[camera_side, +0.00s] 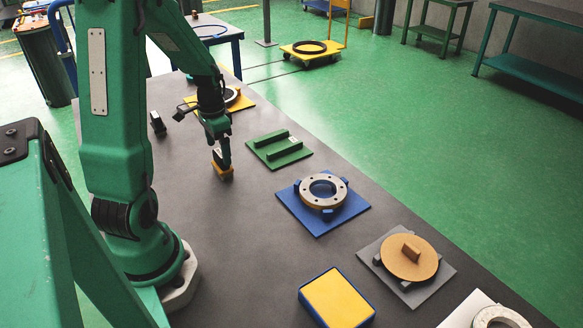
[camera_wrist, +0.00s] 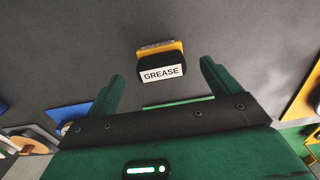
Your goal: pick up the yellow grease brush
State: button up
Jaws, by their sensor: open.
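The grease brush is a small block with a yellow part (camera_wrist: 160,46), a black body and a white label reading GREASE. In the wrist view it is ahead of my gripper (camera_wrist: 162,70), roughly centred between the two green fingers. In the side view the brush's yellow-orange part (camera_side: 222,172) is on the dark table, directly at the tip of my gripper (camera_side: 219,153). My gripper is open and points down. The side view does not show clearly whether the fingers touch the brush.
To the right stand a green plate with two bars (camera_side: 267,139), a blue plate (camera_side: 318,229) with a flanged ring, a grey plate (camera_side: 430,287) with a tan disc, and a yellow-topped blue box (camera_side: 338,298). A small black object (camera_side: 157,123) is left of my gripper.

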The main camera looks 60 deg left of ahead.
aim_at(222, 163)
jog(key=shift+f, duration=0.5)
jog(key=shift+f, duration=0.15)
jog(key=shift+w+f, duration=0.15)
jog(key=shift+f, duration=2.3)
jog(key=shift+c, duration=0.2)
jog(key=c, duration=1.1)
